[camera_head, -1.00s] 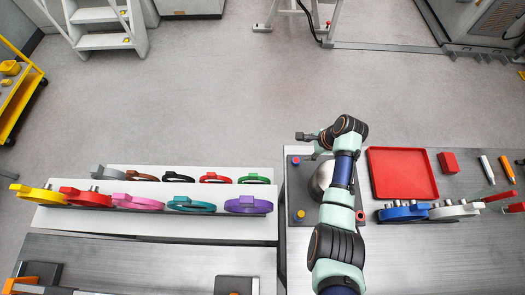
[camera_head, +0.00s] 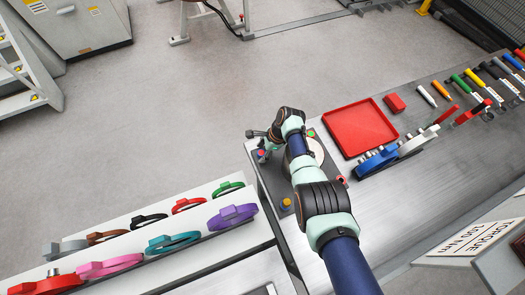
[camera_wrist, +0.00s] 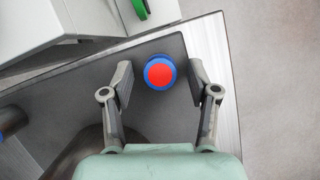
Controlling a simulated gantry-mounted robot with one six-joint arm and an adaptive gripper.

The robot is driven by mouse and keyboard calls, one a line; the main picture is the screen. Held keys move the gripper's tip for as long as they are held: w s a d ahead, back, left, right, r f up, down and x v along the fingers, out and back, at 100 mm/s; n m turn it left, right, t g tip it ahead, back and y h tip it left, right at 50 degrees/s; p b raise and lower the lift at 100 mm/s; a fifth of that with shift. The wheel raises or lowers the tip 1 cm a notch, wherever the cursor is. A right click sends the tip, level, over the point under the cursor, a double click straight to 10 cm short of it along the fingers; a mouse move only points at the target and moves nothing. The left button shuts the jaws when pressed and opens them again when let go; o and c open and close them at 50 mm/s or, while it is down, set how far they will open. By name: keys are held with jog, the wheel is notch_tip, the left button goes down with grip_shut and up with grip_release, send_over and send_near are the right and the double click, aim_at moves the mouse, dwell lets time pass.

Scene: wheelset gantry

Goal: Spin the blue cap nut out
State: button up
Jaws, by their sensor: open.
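A round cap nut (camera_wrist: 160,72) with a blue rim and a red top sits on the dark plate near its corner in the wrist view. My gripper (camera_wrist: 163,76) is open, with one finger on each side of this cap and a gap on both sides. I cannot tell how far the fingertips are above the plate. In the head view the cap (camera_head: 262,155) shows small at the plate's far left corner, partly hidden beside my gripper. A second cap with a yellow-orange top and blue base (camera_head: 286,203) stands nearer on the plate.
A silver dome (camera_head: 313,148) sits on the plate, partly behind my arm. A red tray (camera_head: 360,127), a blue clamp (camera_head: 376,162) and several tools lie to the right. Coloured rings, including a green one (camera_head: 228,188), stand on the white shelf at left.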

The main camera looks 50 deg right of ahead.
jog(key=shift+c, duration=0.4)
grip_shut()
